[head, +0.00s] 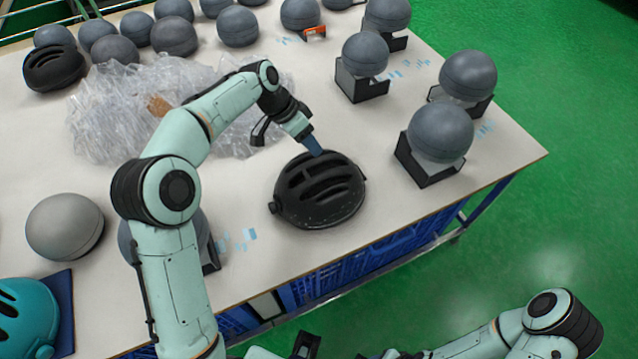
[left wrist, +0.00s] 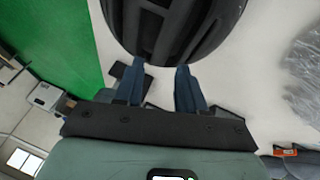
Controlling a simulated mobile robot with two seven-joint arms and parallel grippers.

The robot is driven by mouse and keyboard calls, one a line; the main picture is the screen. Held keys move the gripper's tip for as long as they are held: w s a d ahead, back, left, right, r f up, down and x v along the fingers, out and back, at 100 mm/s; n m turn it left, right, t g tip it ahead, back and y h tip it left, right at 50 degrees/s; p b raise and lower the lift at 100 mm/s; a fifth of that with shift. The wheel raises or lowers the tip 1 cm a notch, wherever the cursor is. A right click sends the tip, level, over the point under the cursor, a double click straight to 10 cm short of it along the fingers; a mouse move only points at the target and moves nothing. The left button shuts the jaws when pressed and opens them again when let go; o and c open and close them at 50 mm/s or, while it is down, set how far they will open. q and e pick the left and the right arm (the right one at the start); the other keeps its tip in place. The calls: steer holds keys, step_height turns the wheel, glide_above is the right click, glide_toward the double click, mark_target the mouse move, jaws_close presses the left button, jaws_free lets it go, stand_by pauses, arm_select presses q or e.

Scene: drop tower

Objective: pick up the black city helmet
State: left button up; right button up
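A black helmet (head: 322,198) with long vents sits dome-up on the table near its front edge. It also shows in the left wrist view (left wrist: 165,25), at the top. My left gripper (head: 317,148) is at the helmet's far rim in the head view. In the left wrist view its two blue fingers (left wrist: 160,69) are apart with nothing between them, their tips close to the helmet's edge. I cannot tell whether they touch it. My right arm is low at the right in the head view; its fingers do not show.
Another black helmet (head: 54,68) lies at the far left. Crumpled clear plastic (head: 110,110) covers the middle left. Grey balls on black stands, such as this one (head: 440,134), line the right side. A teal helmet (head: 25,318) is at the lower left. Bare tabletop surrounds the near black helmet.

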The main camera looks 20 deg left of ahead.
mark_target(320, 159)
arm_select(q)
steer(key=x, duration=0.5)
steer(key=shift+f, duration=0.35)
steer(key=shift+c, duration=0.3)
jaws_close()
